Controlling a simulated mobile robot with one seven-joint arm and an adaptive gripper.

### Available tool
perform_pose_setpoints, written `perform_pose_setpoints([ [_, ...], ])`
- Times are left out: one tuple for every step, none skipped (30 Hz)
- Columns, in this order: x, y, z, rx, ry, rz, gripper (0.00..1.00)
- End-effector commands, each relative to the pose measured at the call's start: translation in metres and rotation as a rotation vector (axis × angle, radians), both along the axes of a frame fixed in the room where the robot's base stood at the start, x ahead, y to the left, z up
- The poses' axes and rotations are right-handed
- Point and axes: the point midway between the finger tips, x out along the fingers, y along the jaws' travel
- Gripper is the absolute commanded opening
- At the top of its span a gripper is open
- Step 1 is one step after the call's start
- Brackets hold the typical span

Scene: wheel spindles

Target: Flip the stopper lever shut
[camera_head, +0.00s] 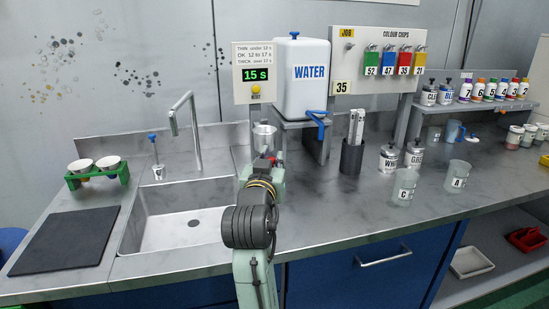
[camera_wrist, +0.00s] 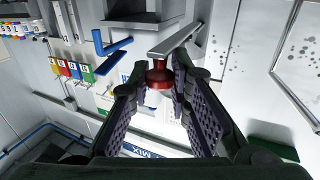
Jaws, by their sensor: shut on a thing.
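My gripper (camera_wrist: 161,78) is around a red flanged knob (camera_wrist: 160,75), with one finger on each side, and is shut on it. A grey flat bar (camera_wrist: 176,38) runs up and right from the knob in the wrist view; I cannot tell how the two join, or which part is the stopper lever. In the head view a pale cup (camera_head: 264,132) stands just above my gripper (camera_head: 270,160), below the timer sign. A bit of red shows at the fingertips there. My arm hides much of the cup's underside.
The timer (camera_head: 255,75) reads 15 s in green. A white water tank (camera_head: 302,75) with a blue tap lever (camera_head: 318,124) stands close on the right. The sink (camera_head: 180,215) lies left of my arm. Clear beakers (camera_head: 404,187) stand on the right counter.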

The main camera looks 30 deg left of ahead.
Motion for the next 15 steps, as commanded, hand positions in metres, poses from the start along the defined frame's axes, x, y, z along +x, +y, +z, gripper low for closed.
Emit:
perform_pose_setpoints([
  [-0.0009, 0.0013, 0.0000, 0.000, 0.000, -0.002, 0.00],
  [-0.0010, 0.0015, 0.0001, 0.000, 0.000, -0.004, 0.00],
  [-0.0011, 0.0015, 0.0000, 0.000, 0.000, -0.006, 0.00],
  [-0.0011, 0.0015, 0.0000, 0.000, 0.000, -0.007, 0.00],
  [-0.0012, 0.0016, -0.0001, 0.000, 0.000, -0.008, 0.00],
  [-0.0012, 0.0016, -0.0001, 0.000, 0.000, -0.008, 0.00],
  [-0.0012, 0.0017, -0.0001, 0.000, 0.001, -0.008, 0.00],
  [-0.0012, 0.0017, -0.0002, 0.000, 0.001, -0.008, 0.00],
  [-0.0012, 0.0018, -0.0002, -0.001, 0.001, -0.007, 0.00],
  [-0.0013, 0.0019, -0.0002, -0.001, 0.001, -0.007, 0.00],
  [-0.0014, 0.0020, -0.0002, -0.001, 0.001, -0.007, 0.00],
  [-0.0014, 0.0021, -0.0003, -0.001, 0.001, -0.006, 0.00],
  [-0.0014, 0.0021, -0.0003, -0.001, 0.001, -0.006, 0.00],
  [-0.0015, 0.0021, -0.0003, -0.001, 0.001, -0.006, 0.19],
  [-0.0015, 0.0022, -0.0004, -0.001, 0.001, -0.006, 0.22],
])
